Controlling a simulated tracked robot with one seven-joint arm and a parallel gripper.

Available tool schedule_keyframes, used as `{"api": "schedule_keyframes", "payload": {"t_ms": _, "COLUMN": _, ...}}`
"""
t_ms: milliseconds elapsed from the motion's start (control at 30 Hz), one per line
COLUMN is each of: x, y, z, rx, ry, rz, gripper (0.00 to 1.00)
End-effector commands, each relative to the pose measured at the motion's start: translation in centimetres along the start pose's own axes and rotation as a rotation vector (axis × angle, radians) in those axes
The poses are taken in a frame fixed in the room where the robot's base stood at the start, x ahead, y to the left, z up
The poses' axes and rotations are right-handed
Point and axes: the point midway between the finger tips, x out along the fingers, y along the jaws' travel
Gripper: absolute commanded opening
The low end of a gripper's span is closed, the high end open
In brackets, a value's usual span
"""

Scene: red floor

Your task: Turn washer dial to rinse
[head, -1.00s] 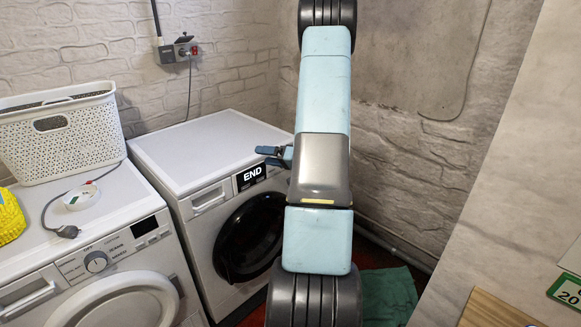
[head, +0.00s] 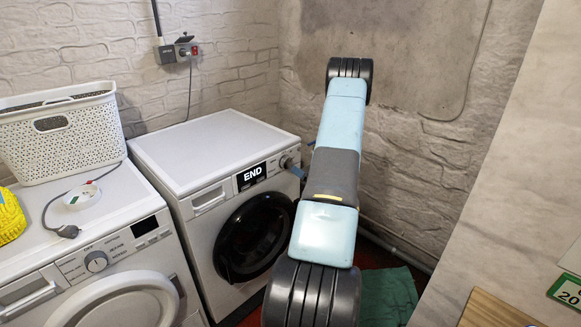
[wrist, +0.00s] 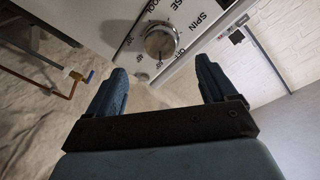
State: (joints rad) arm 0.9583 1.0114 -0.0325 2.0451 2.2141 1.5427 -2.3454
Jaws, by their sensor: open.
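The washer (head: 215,165) with the black door and END display stands in the middle of the head view. Its round silver dial (wrist: 160,42) shows at the top of the wrist view, with SPIN and OFF printed around it and other words partly cut off. Which word the dial points at is too small to tell. My gripper (wrist: 162,78) is open, its two blue fingers below the dial on either side, with the dial beyond their tips and nothing between them. In the head view my arm hides most of the gripper; a bit of blue shows at the washer's right front corner.
A second white machine (head: 115,215) with its own dial (head: 96,261) stands to the left. On it are a white basket (head: 60,135), a yellow item (head: 9,215) and a cable. A copper pipe with a valve (wrist: 75,75) runs along the wall at left in the wrist view.

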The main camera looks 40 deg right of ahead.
Motion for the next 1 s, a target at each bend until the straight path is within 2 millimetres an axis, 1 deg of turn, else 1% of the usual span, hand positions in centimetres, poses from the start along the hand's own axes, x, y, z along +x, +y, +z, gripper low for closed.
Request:
{"api": "schedule_keyframes", "payload": {"t_ms": 33, "x": 0.9, "y": 0.0, "z": 0.0, "rx": -0.001, "ry": 0.0, "rz": -0.001, "gripper": 0.85}}
{"api": "schedule_keyframes", "payload": {"t_ms": 300, "x": 5.5, "y": 0.0, "z": 0.0, "rx": 0.0, "ry": -0.001, "rz": -0.002, "gripper": 0.85}}
{"api": "schedule_keyframes", "payload": {"t_ms": 500, "x": 8.0, "y": 0.0, "z": 0.0, "rx": -0.001, "ry": 0.0, "rz": -0.001, "gripper": 0.85}}
{"api": "schedule_keyframes", "payload": {"t_ms": 700, "x": 8.9, "y": 0.0, "z": 0.0, "rx": 0.0, "ry": -0.001, "rz": 0.0, "gripper": 0.85}}
{"api": "schedule_keyframes", "payload": {"t_ms": 967, "x": 9.0, "y": 0.0, "z": 0.0, "rx": 0.0, "ry": -0.001, "rz": 0.0, "gripper": 0.85}}
{"api": "schedule_keyframes", "payload": {"t_ms": 1000, "x": 9.0, "y": 0.0, "z": 0.0, "rx": 0.0, "ry": -0.001, "rz": 0.0, "gripper": 0.82}}
